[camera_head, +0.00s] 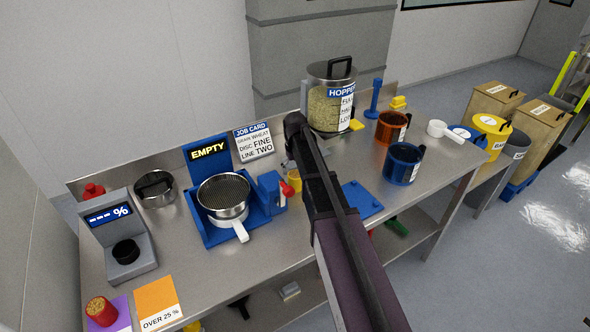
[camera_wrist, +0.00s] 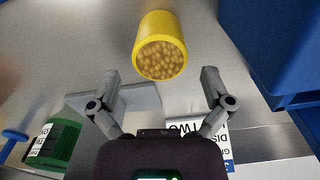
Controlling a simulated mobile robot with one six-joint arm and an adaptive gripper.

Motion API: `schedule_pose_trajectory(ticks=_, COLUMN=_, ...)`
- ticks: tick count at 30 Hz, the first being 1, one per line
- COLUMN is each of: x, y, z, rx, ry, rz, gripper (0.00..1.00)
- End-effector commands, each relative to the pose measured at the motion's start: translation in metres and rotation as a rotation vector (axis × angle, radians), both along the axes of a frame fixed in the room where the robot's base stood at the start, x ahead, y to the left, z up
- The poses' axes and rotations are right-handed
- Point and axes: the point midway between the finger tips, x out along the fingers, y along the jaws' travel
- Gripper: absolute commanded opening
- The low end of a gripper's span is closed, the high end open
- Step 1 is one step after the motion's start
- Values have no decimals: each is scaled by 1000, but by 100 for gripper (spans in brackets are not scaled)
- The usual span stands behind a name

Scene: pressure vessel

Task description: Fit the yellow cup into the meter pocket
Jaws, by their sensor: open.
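The yellow cup (camera_wrist: 162,45), filled with tan grains, shows in the wrist view just ahead of my gripper (camera_wrist: 161,77). The fingers are spread apart, with the cup's near rim about level with the gap between the tips and no visible contact. In the head view the yellow cup (camera_head: 294,181) sits beside the blue mill, partly hidden by my arm. The grey meter (camera_head: 122,230) stands at the left with a "--- %" display. Its dark round pocket (camera_head: 125,252) is on the front ledge and looks empty. The gripper fingers are hidden in the head view.
A blue stand (camera_head: 212,225) holds a sieve pan (camera_head: 224,193). A red cup (camera_head: 101,311) with grains is on a purple mat, beside an orange card (camera_head: 158,299). The hopper (camera_head: 331,100) stands behind my arm. Bare bench lies between the stand and meter.

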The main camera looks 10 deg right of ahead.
Motion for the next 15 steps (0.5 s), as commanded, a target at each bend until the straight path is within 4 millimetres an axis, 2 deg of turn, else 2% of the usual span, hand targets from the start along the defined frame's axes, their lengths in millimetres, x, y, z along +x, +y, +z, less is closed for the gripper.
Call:
schedule_pose_trajectory(ticks=1, x=0, y=0, z=9, rx=0, ry=0, rz=0, gripper=100)
schedule_pose_trajectory(ticks=15, x=0, y=0, z=47, rx=0, ry=0, rz=0, gripper=100)
